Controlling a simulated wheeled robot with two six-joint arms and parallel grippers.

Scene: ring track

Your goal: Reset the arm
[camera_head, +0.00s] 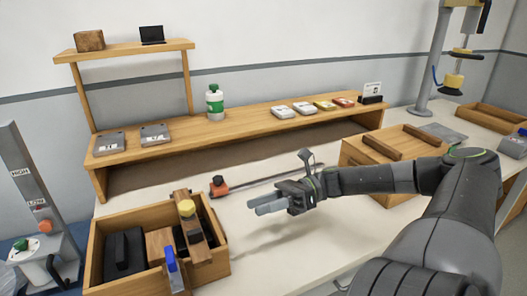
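My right arm comes in from the lower right and reaches left over the white table. My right gripper (268,206) is above the table's middle, pointing left, with nothing seen between its grey fingers. The fingers look close together from this side, and I cannot tell whether a gap is left between them. My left gripper is not in view.
A wooden box (100,252) with dark blocks and tools stands at the lower left. An orange-ended rod (219,186) lies behind my gripper. A long wooden shelf (240,127) with a green-white bottle (214,104) runs along the back. Another wooden box (357,152) stands right.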

